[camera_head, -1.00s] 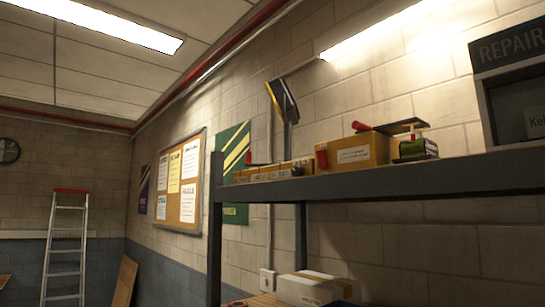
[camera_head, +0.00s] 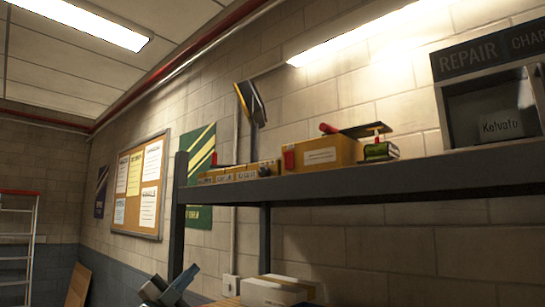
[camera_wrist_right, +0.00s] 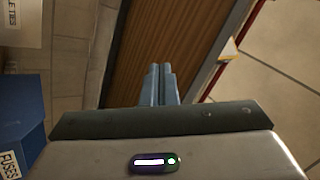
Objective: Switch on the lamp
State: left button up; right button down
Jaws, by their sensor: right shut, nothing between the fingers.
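No thing in view can be surely told as the lamp. A dark tilted panel on an arm (camera_head: 250,103) stands above the shelf's left part and may be a lamp head; no glow shows on it. A small white box (camera_head: 230,284) sits on the wall at the foot of a vertical conduit; I cannot tell whether it is a switch. My right gripper (camera_head: 189,273) is at the bottom of the head view, left of the white box. Its fingers (camera_wrist_right: 158,85) are together and empty in the right wrist view. My left gripper is not in view.
A dark shelf (camera_head: 350,184) carries yellow boxes (camera_head: 325,155) and small tools. A white carton (camera_head: 272,291) is below it. A strip light (camera_head: 365,32) and a ceiling light (camera_head: 85,18) glow. A blue bin (camera_wrist_right: 20,115) shows in the wrist view.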

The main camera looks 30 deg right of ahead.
jog(key=s+r+m+g+y, duration=0.4)
jog(key=s+r+m, duration=0.3)
jog(key=s+r, duration=1.5)
notch_tip(320, 180, up, 3)
jog(key=shift+a+r+m+g+b, duration=0.1)
jog(key=shift+a+m+g+b, duration=0.15)
jog(key=shift+m+g+b, duration=0.15)
